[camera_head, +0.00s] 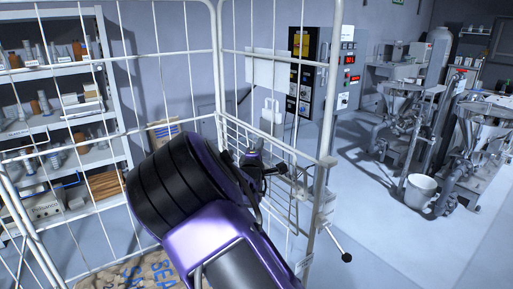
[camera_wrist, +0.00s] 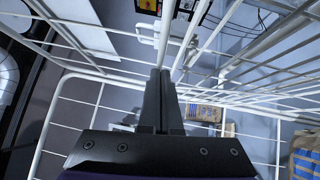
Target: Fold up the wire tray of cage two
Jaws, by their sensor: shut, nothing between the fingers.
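A white wire cage (camera_head: 222,60) stands close in front of me in the head view. A white wire panel (camera_head: 275,139) with a thick top rail runs across its far right part; I cannot tell whether this is the wire tray, or which cage number it is. My gripper (camera_head: 281,169) is next to this panel, with my arm hiding part of the cage. In the wrist view my gripper (camera_wrist: 161,72) is shut and empty, its fingertips close to white wires (camera_wrist: 186,45). I cannot tell whether they touch.
Printed sacks (camera_head: 150,272) lie low in the cage; one also shows in the wrist view (camera_wrist: 306,160). A shelf unit (camera_head: 62,72) stands at left. A control cabinet (camera_head: 345,68) is behind. Machines (camera_head: 405,120) and a white bucket (camera_head: 420,190) stand at right, with clear floor before them.

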